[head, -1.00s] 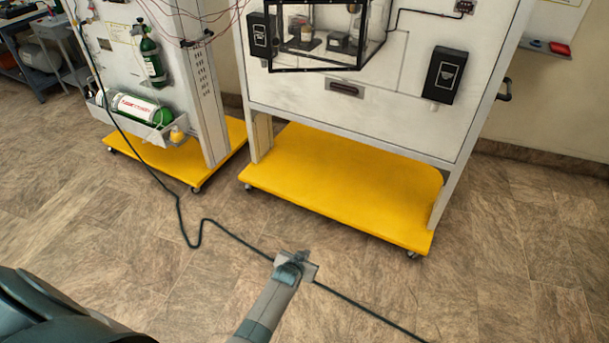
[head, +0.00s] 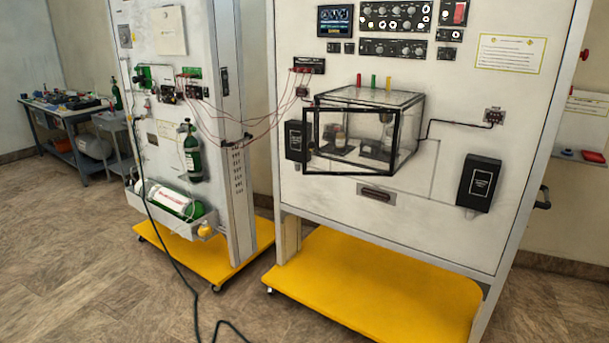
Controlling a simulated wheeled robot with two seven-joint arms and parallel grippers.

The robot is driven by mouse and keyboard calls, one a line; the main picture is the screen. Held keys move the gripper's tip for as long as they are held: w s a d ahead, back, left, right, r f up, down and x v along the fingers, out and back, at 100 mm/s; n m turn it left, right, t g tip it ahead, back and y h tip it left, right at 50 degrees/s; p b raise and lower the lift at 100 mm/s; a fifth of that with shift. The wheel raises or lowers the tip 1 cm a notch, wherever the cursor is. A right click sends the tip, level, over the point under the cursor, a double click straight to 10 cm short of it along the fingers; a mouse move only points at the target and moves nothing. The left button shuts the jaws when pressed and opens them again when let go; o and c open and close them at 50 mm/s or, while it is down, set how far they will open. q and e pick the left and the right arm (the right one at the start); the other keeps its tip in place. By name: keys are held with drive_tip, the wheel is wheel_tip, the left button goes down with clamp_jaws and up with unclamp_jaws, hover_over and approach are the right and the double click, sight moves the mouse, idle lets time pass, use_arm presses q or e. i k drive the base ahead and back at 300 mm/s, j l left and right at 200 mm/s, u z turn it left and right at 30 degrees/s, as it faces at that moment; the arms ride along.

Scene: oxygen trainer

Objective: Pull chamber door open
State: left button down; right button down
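The clear chamber (head: 408,103) is a see-through box fixed to the front of the white trainer panel. Several small items sit inside, seen through the clear walls. Neither of my grippers is in the head view.
Black boxes flank the chamber on the left (head: 293,140) and right (head: 479,183). A recessed handle (head: 376,193) sits below it. The yellow base (head: 375,290) juts out at floor level. A second panel holds green cylinders (head: 192,153). A dark cable (head: 165,240) crosses the floor.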

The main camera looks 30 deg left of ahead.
sight(311, 145)
drive_tip(key=i+j, duration=0.9)
drive_tip(key=j, duration=0.2)
drive_tip(key=i+j, duration=0.4)
drive_tip(key=j, duration=0.15)
drive_tip(key=i+j, duration=0.45)
drive_tip(key=j+z, duration=0.05)
drive_tip(key=j, duration=0.05)
